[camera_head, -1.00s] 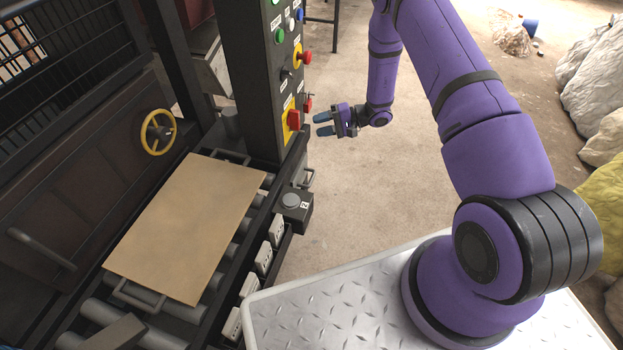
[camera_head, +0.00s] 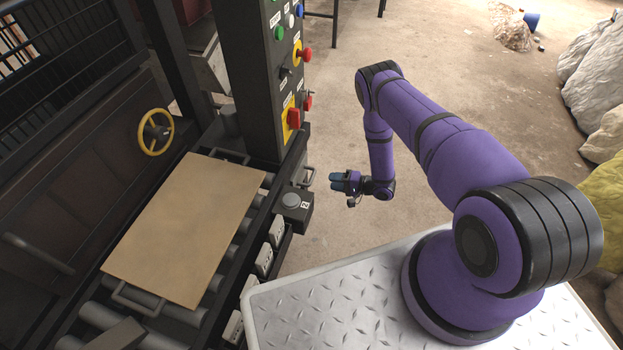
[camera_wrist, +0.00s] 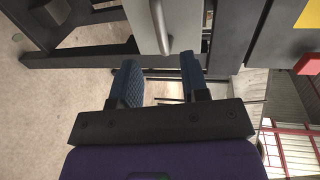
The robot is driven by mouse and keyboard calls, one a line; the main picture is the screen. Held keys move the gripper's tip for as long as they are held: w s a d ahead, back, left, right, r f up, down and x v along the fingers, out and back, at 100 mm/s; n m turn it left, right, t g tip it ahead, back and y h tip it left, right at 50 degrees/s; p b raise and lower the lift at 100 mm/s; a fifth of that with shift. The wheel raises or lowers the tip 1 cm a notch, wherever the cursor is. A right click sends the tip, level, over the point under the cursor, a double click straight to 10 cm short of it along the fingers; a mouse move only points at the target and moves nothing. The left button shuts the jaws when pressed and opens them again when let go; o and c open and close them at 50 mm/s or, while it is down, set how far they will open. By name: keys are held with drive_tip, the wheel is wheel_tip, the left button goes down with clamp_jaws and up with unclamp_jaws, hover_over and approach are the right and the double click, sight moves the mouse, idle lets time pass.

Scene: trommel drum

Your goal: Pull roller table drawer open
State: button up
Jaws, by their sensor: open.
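The roller table (camera_head: 228,285) stands at the left, with a tan board (camera_head: 185,230) on its rollers. In the wrist view a pale grey drawer front (camera_wrist: 137,14) carries a grey bar handle (camera_wrist: 162,30). A small handle (camera_head: 308,174) also shows at the table's far right side in the head view, and most of the drawer is hidden there. My gripper (camera_head: 339,181) is open and empty, to the right of that handle and apart from it. In the wrist view the handle lies ahead of the gap between my two blue fingers (camera_wrist: 160,78).
A control column (camera_head: 262,80) with a red knob and buttons rises beside the table. A small box with a grey button (camera_head: 291,201) sticks out near the handle. Floor (camera_head: 345,60) is free behind my arm.

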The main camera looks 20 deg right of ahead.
sight(312, 178)
drive_tip(key=x, duration=0.9)
drive_tip(key=shift+w+a, duration=0.1)
drive_tip(key=shift+a, duration=0.1)
drive_tip(key=shift+c, duration=0.4)
clamp_jaws()
